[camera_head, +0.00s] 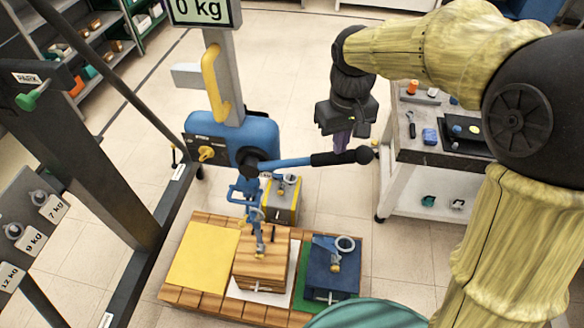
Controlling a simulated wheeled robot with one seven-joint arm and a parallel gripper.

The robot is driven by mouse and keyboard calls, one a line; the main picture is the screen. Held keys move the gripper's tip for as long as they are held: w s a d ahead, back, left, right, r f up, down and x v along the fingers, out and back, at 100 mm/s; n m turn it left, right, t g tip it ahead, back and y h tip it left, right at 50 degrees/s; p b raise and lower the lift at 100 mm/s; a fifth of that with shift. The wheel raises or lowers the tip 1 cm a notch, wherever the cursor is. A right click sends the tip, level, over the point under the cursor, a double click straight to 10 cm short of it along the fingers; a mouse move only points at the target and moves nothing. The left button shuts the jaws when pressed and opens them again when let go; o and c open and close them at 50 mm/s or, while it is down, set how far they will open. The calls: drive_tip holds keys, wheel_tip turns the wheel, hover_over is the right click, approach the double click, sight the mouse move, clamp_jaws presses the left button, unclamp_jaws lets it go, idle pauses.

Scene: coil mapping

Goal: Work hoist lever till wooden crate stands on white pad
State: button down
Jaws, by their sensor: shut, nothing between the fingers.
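The blue hoist (232,138) hangs from a grey post with a yellow handle. Its blue lever (290,162) points right and ends in a black grip with a round knob (365,155). The wooden crate (262,264) is upright under the blue hook (257,222), over the white pad (288,285). It looks to rest on the pad; its underside is hidden. The display above the hoist (203,10) reads 0 kg. My gripper (343,147) is shut and empty, pointing down just above or behind the black grip; I cannot tell whether they touch.
A yellow pad (200,255) lies left of the crate. A blue box (335,265) stands on a green pad (302,290) at right, and a grey-yellow box (283,203) behind. A cart (425,150) with tools stands right. Dark frame posts (85,140) stand left.

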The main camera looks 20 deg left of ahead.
sight(341, 158)
drive_tip(key=shift+w+d+f+b, duration=0.15)
drive_tip(key=shift+f+b, duration=0.5)
drive_tip(key=shift+f, duration=0.6)
drive_tip(key=shift+s+d+f+b, duration=0.15)
drive_tip(key=shift+f+b, duration=0.5)
drive_tip(key=shift+f, duration=0.55)
drive_tip(key=shift+w, duration=0.1)
drive_tip(key=shift+d+f+b, duration=0.25)
drive_tip(key=shift+f+b, duration=0.55)
drive_tip(key=shift+f, duration=0.35)
drive_tip(key=shift+d+f+b, duration=0.25)
drive_tip(key=shift+f+b, duration=0.5)
drive_tip(key=shift+f, duration=0.4)
drive_tip(key=shift+f, duration=0.1)
drive_tip(key=shift+w+a+f+b, duration=0.1)
drive_tip(key=shift+f+b, duration=1.45)
drive_tip(key=shift+f, duration=0.7)
